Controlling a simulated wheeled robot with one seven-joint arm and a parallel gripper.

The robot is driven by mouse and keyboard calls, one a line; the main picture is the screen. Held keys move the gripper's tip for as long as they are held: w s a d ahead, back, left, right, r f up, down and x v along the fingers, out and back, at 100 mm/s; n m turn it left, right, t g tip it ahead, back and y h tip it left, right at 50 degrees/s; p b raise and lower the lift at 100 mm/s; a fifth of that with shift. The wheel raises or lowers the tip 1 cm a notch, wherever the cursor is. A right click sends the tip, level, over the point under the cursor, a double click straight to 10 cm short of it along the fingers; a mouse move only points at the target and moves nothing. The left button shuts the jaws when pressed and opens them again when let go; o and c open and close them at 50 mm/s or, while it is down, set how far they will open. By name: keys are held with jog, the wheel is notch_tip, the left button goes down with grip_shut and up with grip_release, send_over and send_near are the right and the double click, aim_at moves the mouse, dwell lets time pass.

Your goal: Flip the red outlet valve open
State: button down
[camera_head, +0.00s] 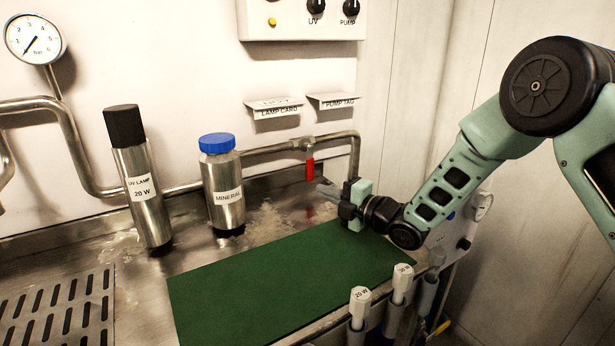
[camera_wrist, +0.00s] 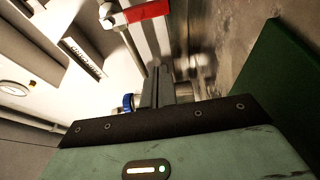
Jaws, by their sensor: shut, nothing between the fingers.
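The red outlet valve handle (camera_head: 310,168) hangs straight down from a valve on the metal pipe (camera_head: 270,150) along the back wall. In the wrist view the red handle (camera_wrist: 147,11) lies near the top edge, with its metal stem beside it. My gripper (camera_head: 322,190) is over the back right of the counter, just below and slightly right of the handle in the head view. Its fingers (camera_wrist: 165,75) are shut and empty, pointing toward the valve. A gap shows between the fingertips and the red handle in the wrist view.
A green mat (camera_head: 290,280) covers the front of the counter. A blue-capped MINERAL bottle (camera_head: 222,190) and a black-topped UV LAMP cylinder (camera_head: 145,205) stand left of the valve. Two card holders (camera_head: 275,108) are above the pipe. White-capped 20 W and 30 W tubes (camera_head: 360,305) stand at the front edge.

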aim_at(310, 163)
jog(key=p+x, duration=0.2)
jog(key=x, duration=0.7)
jog(key=shift+w+a, duration=0.1)
jog(key=shift+a, duration=0.1)
jog(key=shift+w+d+p, duration=0.45)
jog(key=shift+w+d, duration=0.6)
jog(key=shift+d, duration=0.05)
jog(key=shift+w+d, duration=0.25)
jog(key=shift+d, duration=0.05)
jog(key=shift+w+d+f+n+b, duration=0.1)
jog(key=shift+d+n+b, duration=0.15)
jog(key=shift+b, duration=0.25)
